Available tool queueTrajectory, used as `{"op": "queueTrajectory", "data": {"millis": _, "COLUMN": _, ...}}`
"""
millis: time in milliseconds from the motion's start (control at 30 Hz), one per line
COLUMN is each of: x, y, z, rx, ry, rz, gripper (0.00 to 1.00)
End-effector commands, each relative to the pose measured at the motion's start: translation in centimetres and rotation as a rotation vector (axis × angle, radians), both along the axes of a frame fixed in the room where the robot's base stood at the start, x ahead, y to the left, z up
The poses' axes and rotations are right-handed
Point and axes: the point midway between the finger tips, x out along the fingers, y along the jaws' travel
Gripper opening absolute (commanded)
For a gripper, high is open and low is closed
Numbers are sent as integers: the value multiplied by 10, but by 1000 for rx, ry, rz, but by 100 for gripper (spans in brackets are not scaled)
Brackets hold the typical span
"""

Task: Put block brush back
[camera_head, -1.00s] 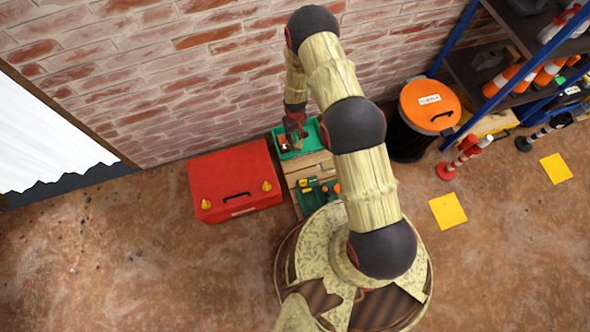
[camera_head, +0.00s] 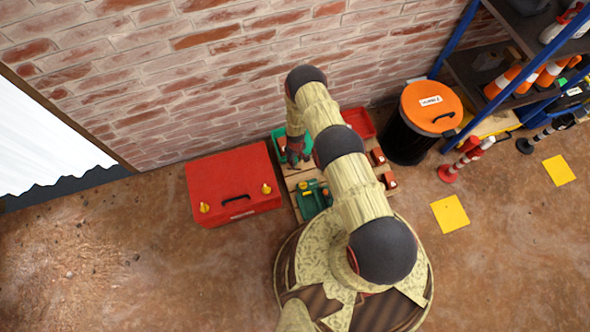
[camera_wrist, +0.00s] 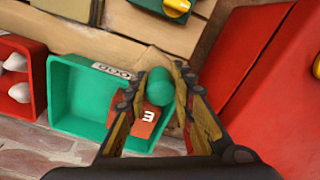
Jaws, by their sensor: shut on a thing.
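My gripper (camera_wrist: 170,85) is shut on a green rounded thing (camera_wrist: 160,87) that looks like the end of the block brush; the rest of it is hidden. In the head view my gripper (camera_head: 295,160) is low by the green bin (camera_head: 278,143). In the wrist view the held thing is over the near-right part of the green bin (camera_wrist: 75,95). A red-brown block (camera_wrist: 148,118) with a white mark shows behind the left finger, apparently in the bin. I cannot tell whether the brush touches the bin.
A red toolbox (camera_head: 232,187) stands left of the wooden bench (camera_head: 292,182). A green tray (camera_head: 312,199) of tools, a red bin (camera_head: 358,122) and brick-coloured blocks (camera_head: 388,180) are on the bench. The brick wall is close behind. A black bucket (camera_head: 408,135) stands right.

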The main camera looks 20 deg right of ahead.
Motion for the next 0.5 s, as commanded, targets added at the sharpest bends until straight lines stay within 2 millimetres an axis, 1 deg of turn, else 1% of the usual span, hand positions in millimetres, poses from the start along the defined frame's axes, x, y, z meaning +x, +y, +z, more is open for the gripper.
{"op": "queueTrajectory", "data": {"millis": 33, "x": -1, "y": 0, "z": -15, "rx": 0, "ry": 0, "rz": 0, "gripper": 0}}
{"op": "queueTrajectory", "data": {"millis": 100, "x": 1, "y": 0, "z": -25, "rx": 0, "ry": -1, "rz": 0, "gripper": 0}}
{"op": "queueTrajectory", "data": {"millis": 367, "x": 0, "y": 0, "z": -43, "rx": 0, "ry": 0, "rz": -1, "gripper": 0}}
{"op": "queueTrajectory", "data": {"millis": 500, "x": 0, "y": 0, "z": -64, "rx": 0, "ry": 0, "rz": -1, "gripper": 0}}
